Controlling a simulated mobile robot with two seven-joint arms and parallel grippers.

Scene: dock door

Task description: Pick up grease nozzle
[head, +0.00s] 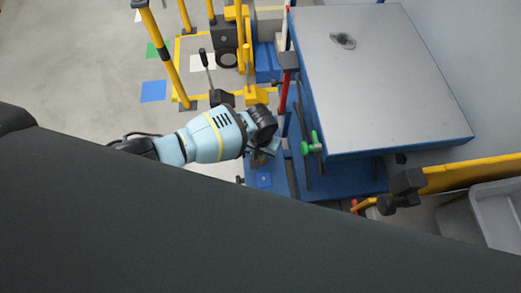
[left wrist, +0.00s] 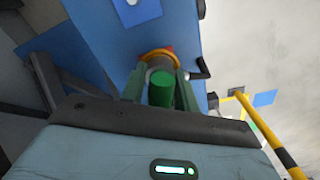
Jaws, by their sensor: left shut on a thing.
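My left gripper (head: 264,150) shows in the head view at the end of my light blue arm, over a blue surface beside the grey-topped platform. Its fingertips are small and partly hidden there by the wrist. In the left wrist view the two grey-green fingers of my left gripper (left wrist: 160,80) stand on either side of a green cylinder, which I take to be the grease nozzle (left wrist: 160,92). They are shut on it. Behind it is a grey part with an orange-yellow ring (left wrist: 157,53), against a blue panel. I cannot tell whether the nozzle touches that part. My right gripper is not in view.
The platform (head: 390,80) with a dark mark on top stands to the right. A green handle (head: 310,145) and a red post (head: 284,92) are close by the gripper. Yellow posts (head: 165,50) stand at the upper left. A grey bin (head: 498,212) is at the right edge.

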